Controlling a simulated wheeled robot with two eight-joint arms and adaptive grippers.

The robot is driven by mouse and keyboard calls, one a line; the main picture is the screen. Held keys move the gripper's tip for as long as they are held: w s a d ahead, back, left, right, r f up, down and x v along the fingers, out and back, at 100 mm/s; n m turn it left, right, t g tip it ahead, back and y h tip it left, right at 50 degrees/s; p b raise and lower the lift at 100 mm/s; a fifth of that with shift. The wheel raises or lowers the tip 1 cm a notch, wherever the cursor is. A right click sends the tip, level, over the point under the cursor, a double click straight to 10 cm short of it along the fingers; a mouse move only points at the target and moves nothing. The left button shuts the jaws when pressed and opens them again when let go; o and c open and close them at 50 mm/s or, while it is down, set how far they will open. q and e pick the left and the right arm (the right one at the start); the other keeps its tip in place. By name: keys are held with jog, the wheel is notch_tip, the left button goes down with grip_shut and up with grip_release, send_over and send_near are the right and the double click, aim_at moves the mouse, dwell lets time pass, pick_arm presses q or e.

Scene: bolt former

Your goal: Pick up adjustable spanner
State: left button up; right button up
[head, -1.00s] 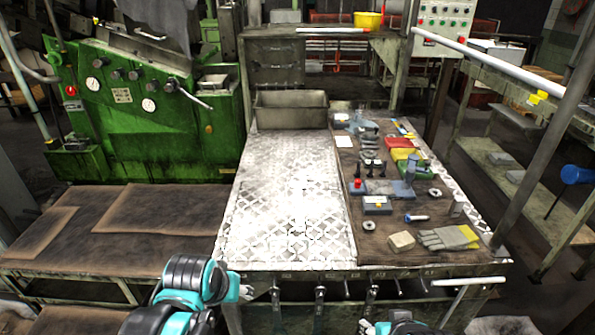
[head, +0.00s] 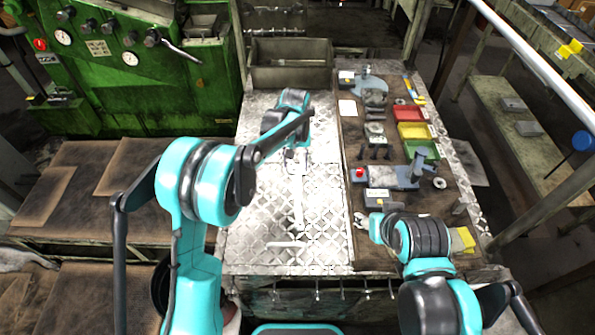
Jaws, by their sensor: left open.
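I cannot make out the adjustable spanner for certain in the head view. Pale elongated streaks lie on the patterned metal plate (head: 252,222), and I cannot tell whether they are a tool or glare. Tools hang along the bench's front edge, too small to identify. My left arm reaches across over the plate. My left gripper (head: 297,158) is open above the plate's middle, partly hidden by its own wrist, with nothing clearly between its fingers. My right gripper (head: 364,222) is low over the near left part of the brown work area, and its jaw state is unclear.
A grey metal bin (head: 290,76) stands at the plate's far end, with a long object inside. Red (head: 408,114), yellow (head: 413,132) and green (head: 422,150) trays and a blue-grey fixture (head: 392,177) crowd the right side. A green machine (head: 130,85) stands at left.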

aim_at(297, 179)
pick_arm(q)
jog(key=f, duration=0.4)
jog(key=f+b, duration=0.1)
jog(key=f, duration=0.1)
jog(key=shift+w+d+f, duration=0.2)
jog(key=shift+d, duration=0.05)
jog(key=shift+r, duration=0.1)
grip_shut()
